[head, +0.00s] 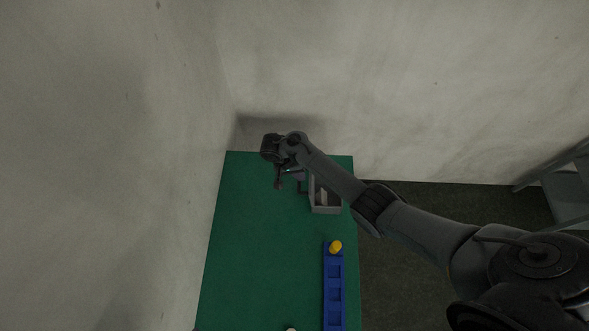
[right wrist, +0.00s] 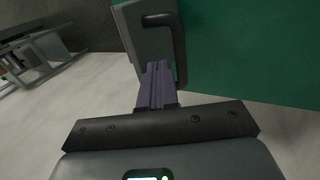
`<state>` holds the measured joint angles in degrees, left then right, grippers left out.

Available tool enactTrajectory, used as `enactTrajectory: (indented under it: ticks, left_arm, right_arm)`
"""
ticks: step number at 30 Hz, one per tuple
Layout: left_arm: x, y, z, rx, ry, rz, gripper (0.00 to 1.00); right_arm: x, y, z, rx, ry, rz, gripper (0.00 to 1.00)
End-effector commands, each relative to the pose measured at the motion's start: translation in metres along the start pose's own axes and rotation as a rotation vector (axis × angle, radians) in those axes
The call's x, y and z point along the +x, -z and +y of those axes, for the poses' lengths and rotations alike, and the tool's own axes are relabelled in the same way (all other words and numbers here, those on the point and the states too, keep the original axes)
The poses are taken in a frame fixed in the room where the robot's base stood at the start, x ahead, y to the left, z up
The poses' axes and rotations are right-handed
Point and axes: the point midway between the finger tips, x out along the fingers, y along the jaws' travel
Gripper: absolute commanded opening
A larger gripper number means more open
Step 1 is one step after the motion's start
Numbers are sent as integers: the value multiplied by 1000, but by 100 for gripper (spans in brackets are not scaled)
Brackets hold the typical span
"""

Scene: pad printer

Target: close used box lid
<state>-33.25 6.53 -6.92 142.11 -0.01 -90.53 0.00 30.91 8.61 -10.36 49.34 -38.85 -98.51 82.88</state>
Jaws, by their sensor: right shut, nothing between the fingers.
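A grey box (head: 326,208) stands near the far right of the green table, partly hidden under my right arm. A whitish piece shows inside it, so its top is at least partly open. In the right wrist view a grey panel (right wrist: 137,40) carries a black bar handle (right wrist: 179,50); I cannot tell whether the panel is the lid or a box wall. My right gripper (head: 298,176) is just left of the box. Its purple fingers (right wrist: 158,68) are shut and empty, and in the picture they lie beside the handle. Contact is unclear. My left gripper is out of view.
A blue slotted rack (head: 334,292) with a yellow piece (head: 336,246) at its far end lies on the green table (head: 265,255). The table's left and middle are clear. Pale walls stand close to its left and far sides. A grey frame (head: 565,190) is far right.

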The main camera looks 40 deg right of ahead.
Motion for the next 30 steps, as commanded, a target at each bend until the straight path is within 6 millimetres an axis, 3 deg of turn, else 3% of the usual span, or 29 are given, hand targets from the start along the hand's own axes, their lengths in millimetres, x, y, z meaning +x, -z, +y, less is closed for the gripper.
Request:
enactTrajectory:
  ticks: [3,10,23,30]
  left_arm:
    - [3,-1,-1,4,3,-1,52]
    - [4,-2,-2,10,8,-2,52]
    - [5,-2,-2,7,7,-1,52]
    - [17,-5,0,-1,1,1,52]
  right_arm:
    - [16,0,0,-1,-2,0,0]
    - [32,0,0,0,0,0,0]
    - [33,0,0,-1,2,1,0]
    - [26,9,-17,-17,44,9,0]
